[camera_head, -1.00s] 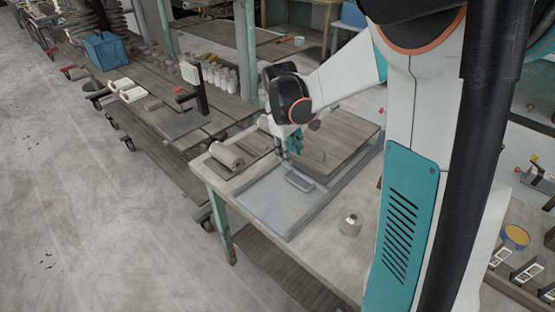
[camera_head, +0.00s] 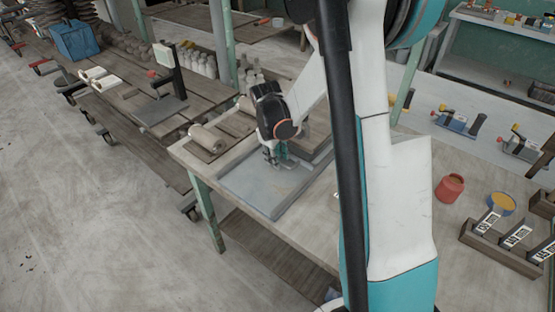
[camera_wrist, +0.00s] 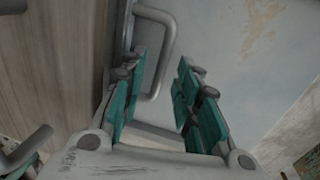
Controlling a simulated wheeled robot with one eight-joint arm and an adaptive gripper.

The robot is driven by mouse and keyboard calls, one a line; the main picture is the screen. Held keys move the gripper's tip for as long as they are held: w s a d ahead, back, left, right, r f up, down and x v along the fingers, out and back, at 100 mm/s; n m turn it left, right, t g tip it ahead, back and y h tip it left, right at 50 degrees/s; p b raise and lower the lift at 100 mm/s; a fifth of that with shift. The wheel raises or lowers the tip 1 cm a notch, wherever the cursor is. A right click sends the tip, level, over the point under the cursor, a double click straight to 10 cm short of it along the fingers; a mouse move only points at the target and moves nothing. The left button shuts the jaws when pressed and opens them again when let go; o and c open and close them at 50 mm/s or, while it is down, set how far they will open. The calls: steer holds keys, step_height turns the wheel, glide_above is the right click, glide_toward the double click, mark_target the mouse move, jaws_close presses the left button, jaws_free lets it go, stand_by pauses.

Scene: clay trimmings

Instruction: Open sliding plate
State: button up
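A pale grey tray-like surface (camera_head: 245,184) lies on the table. A wooden panel (camera_wrist: 52,70) borders it, with a grey metal strip along the panel's edge. A U-shaped grey handle (camera_wrist: 166,58) joins that strip and reaches over the grey surface. My gripper (camera_head: 277,158) is low over the handle. In the wrist view my gripper (camera_wrist: 163,85) is open, with its two teal fingers apart. The handle's outer bar shows in the gap, nearer the left finger, which overlaps part of the handle. I cannot tell whether they touch. My arm hides most of the panel in the head view.
A pale roll (camera_head: 207,138) lies left of the tray on the same table (camera_head: 193,157). A red pot (camera_head: 450,188), a yellow-topped pot (camera_head: 501,203) and a wooden rack (camera_head: 500,246) stand at the right. A side bench (camera_head: 130,105) runs along the left.

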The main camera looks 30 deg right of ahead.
steer(key=shift+f, duration=0.25)
jaws_close()
steer(key=s+a, duration=0.2)
steer(key=a, duration=0.4)
steer(key=s+a, duration=0.2)
steer(key=a, duration=0.4)
steer(key=s+a, duration=0.2)
steer(key=a, duration=0.3)
steer(key=shift+s+a, duration=0.25)
steer(key=shift+a, duration=0.15)
